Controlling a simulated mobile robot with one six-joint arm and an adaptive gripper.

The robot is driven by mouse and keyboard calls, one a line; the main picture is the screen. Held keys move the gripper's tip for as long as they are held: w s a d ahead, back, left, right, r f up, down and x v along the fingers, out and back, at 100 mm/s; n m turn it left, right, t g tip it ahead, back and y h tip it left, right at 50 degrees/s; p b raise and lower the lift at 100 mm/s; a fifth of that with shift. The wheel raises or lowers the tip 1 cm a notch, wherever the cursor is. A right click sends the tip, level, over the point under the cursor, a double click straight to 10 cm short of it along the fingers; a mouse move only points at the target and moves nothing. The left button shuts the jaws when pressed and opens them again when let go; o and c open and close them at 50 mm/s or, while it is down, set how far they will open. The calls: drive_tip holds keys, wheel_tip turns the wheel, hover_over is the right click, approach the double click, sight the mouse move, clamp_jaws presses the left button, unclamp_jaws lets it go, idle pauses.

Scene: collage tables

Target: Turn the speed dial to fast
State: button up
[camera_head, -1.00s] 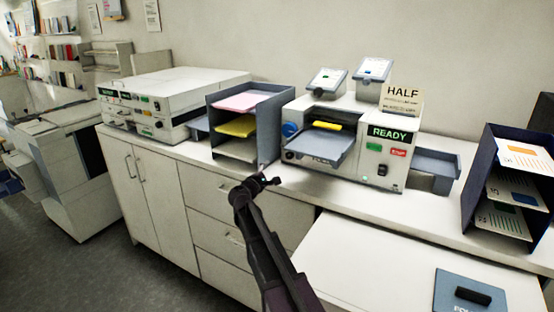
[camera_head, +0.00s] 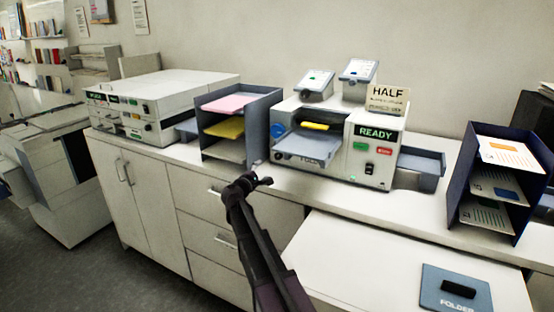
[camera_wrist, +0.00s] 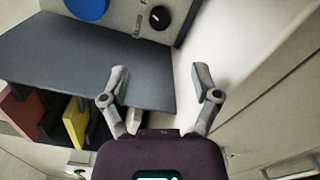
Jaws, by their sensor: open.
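The folding machine (camera_head: 345,150) stands on the counter with a READY display, a green and a red button and a blue disc (camera_head: 278,130) on its front. In the wrist view, a black round dial (camera_wrist: 160,17) sits on the machine's pale panel, right of the blue disc (camera_wrist: 87,8). Lettering beside the dial is too small to read, so its setting cannot be told. My gripper (camera_head: 258,181) is in front of the counter edge, below and left of the machine. In the wrist view my gripper (camera_wrist: 161,75) is open and empty, its fingers apart, short of the dial.
A grey paper sorter (camera_head: 265,120) with pink and yellow sheets stands left of the machine; its side panel (camera_wrist: 80,60) is close to my left finger. A dark rack (camera_head: 465,175) stands at right. A lower white table (camera_head: 350,260) holds a blue folder pad (camera_head: 455,288).

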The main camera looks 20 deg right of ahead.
sight(277, 157)
drive_tip(key=x, duration=1.2)
drive_tip(key=shift+w, duration=0.15)
clamp_jaws()
